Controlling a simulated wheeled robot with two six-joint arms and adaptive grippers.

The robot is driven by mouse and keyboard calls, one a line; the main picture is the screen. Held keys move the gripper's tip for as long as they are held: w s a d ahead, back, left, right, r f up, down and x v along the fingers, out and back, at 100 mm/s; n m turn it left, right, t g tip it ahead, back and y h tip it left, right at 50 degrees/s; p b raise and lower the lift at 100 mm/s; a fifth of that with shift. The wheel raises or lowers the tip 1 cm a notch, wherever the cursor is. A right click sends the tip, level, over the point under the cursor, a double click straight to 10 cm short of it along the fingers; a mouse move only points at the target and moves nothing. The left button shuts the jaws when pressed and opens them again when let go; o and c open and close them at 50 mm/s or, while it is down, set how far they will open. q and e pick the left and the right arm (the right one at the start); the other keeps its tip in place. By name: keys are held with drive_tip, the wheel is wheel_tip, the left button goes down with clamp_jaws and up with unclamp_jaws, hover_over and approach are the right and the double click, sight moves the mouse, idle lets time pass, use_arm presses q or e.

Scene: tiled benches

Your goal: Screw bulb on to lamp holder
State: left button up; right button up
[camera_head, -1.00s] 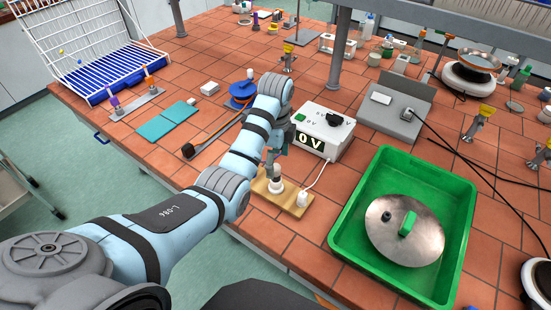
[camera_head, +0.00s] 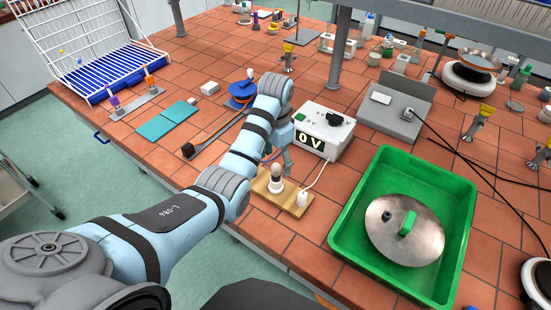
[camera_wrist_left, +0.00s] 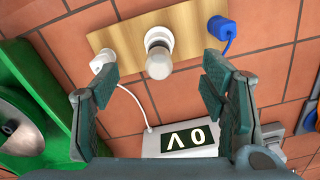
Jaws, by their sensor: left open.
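The white bulb (camera_head: 275,171) stands upright in the white lamp holder (camera_head: 276,185), which is fixed on a wooden board (camera_head: 291,202). In the left wrist view, the bulb (camera_wrist_left: 159,64) points toward the camera, with the holder (camera_wrist_left: 158,38) behind it on the board (camera_wrist_left: 110,38). My left gripper (camera_head: 285,160) is just behind and beside the bulb in the head view. In the left wrist view, its fingers (camera_wrist_left: 158,88) are wide apart and empty, with the bulb beyond the gap between them. My right gripper is not in view.
A power supply (camera_head: 324,132) showing 0 V stands behind the board, linked by a white cable. A green tray (camera_head: 344,232) with a metal lid (camera_head: 418,243) lies to the right. Teal pads (camera_head: 154,128) and a blue-based item (camera_head: 241,93) lie to the left.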

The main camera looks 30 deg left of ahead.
sight(276, 165)
use_arm(q)
drive_tip(key=n, duration=0.5)
drive_tip(key=shift+n, duration=0.4)
drive_tip(key=shift+f+b, duration=0.4)
drive_tip(key=shift+f, duration=1.9)
clamp_jaws()
